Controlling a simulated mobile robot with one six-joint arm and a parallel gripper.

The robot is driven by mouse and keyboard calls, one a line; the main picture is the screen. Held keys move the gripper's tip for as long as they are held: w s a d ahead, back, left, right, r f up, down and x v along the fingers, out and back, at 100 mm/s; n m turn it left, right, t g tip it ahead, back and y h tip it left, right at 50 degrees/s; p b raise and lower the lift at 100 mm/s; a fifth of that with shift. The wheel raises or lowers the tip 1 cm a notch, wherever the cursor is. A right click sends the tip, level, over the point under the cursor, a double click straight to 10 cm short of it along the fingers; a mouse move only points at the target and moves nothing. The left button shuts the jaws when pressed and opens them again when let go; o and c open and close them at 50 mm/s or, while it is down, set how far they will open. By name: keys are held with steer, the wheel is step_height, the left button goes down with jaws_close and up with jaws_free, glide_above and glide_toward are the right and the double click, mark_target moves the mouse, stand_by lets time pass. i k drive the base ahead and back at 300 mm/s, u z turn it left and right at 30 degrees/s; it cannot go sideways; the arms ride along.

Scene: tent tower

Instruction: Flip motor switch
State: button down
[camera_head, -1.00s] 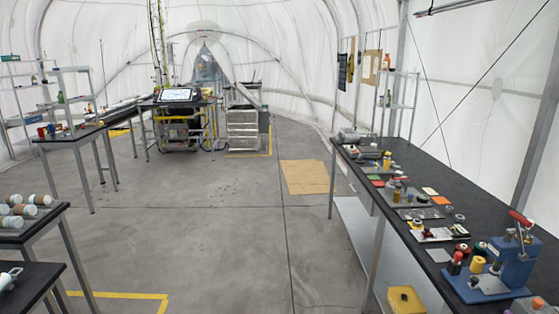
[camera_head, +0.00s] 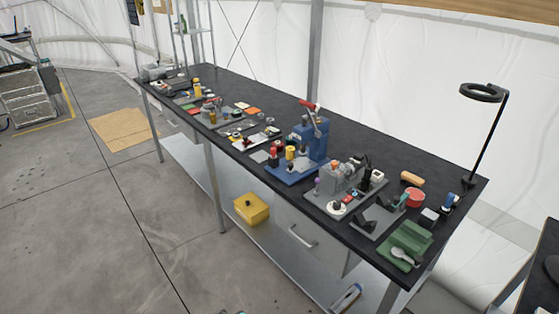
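A grey machine (camera_head: 345,178) that looks like a small motor unit stands on a flat grey base on the long black workbench (camera_head: 225,82). A white round part (camera_head: 338,208) with a dark centre sits at the front of that base. A small white block (camera_head: 377,176) and a few small red parts are beside it. I cannot make out which part is the motor switch; the details are too small. My gripper is not in view.
A blue press (camera_head: 309,140) with a red handle stands left of the grey machine. A yellow box (camera_head: 251,208) sits on the lower shelf.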

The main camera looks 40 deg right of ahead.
mark_target(348, 198)
steer(key=z, duration=0.25)
steer(key=k, duration=1.25)
steer(key=u, duration=0.8)
steer(key=i, duration=1)
steer(key=z, duration=0.1)
